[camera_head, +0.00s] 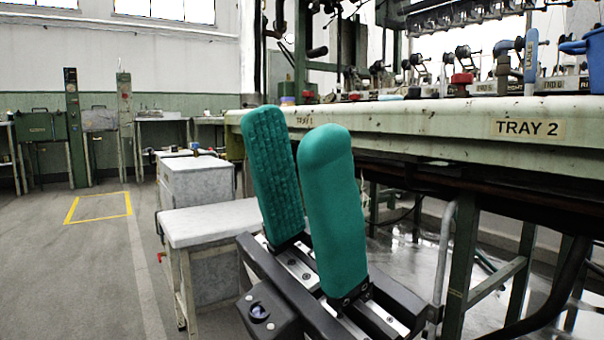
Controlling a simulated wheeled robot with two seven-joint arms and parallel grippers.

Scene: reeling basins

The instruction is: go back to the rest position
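A white-topped stool (210,222) and a grey box (196,180) stand left of the gripper. Open floor with a yellow square (98,207) lies at left.

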